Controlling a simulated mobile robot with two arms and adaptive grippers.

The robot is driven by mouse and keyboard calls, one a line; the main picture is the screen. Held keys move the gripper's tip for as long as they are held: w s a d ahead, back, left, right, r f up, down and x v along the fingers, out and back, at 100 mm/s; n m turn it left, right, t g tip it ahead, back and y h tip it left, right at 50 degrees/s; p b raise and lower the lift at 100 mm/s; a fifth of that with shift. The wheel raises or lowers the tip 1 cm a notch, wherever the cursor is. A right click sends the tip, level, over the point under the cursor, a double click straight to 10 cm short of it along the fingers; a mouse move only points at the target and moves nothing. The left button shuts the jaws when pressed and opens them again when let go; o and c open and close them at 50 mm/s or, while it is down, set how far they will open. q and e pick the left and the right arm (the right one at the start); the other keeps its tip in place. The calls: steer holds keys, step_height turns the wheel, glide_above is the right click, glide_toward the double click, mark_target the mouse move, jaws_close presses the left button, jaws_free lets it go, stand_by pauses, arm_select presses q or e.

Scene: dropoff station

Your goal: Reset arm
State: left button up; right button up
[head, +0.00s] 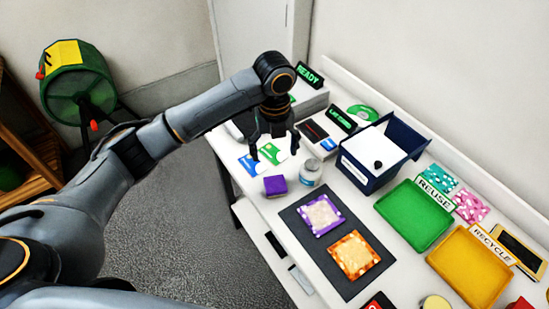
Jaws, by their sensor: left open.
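My left arm comes in from the left and reaches over the far left end of the white table (270,210). My left gripper (274,152) is open, with its fingers pointing down above several small cards. A blue card (250,165) and a green card (268,153) lie beneath and beside the fingers. Nothing shows between the fingers. A purple block (275,185) and a small jar (311,172) stand just in front of it. My right gripper is not in view.
A dark blue bin (397,143) stands near the wall. A dark mat (293,222) bears purple and orange packets. A green tray (412,214) and a yellow tray (465,268) sit to the right. A green drum (78,90) stands on the floor at left.

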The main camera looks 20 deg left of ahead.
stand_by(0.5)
